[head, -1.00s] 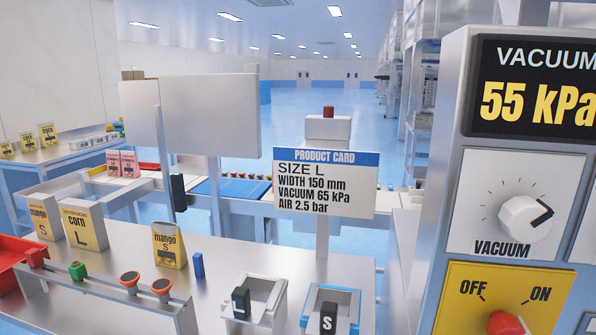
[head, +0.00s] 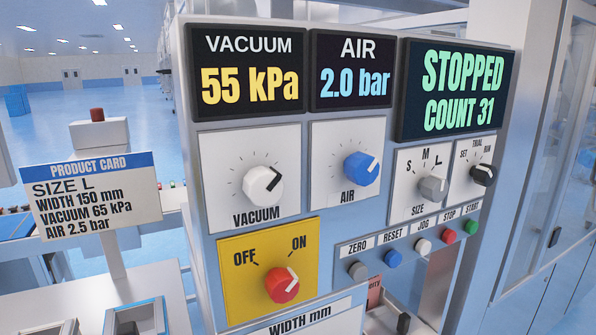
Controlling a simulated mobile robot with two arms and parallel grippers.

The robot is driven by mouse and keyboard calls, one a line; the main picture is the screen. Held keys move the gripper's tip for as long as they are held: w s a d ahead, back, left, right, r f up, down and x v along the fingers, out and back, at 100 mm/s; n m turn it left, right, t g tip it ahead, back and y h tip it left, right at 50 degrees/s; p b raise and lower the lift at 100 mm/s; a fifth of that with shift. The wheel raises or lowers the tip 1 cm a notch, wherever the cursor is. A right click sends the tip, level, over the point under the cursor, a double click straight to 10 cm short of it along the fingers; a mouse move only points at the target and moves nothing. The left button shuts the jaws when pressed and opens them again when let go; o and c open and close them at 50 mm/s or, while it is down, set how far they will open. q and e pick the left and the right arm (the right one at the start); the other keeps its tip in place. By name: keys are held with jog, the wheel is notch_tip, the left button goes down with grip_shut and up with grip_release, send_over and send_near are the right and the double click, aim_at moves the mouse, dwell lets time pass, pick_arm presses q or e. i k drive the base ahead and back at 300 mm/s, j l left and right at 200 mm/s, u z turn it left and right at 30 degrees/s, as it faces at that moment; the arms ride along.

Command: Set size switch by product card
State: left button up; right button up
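The grey size switch (head: 432,187) is on a white plate on the control panel, under the letters S, M and L. Its pointer mark is too small to read surely. The product card (head: 92,196) stands on a post at the left and reads size L, width 150 mm, vacuum 65 kPa, air 2.5 bar. Neither of my grippers shows in the head view.
The panel also has a white vacuum knob (head: 263,186), blue air knob (head: 361,169), black mode knob (head: 484,175) and red off/on switch (head: 282,285). Displays read 55 kPa, 2.0 bar and STOPPED, count 31 (head: 456,90). Several push buttons sit below.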

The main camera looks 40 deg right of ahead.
aim_at(434, 188)
jog(key=z, duration=1.85)
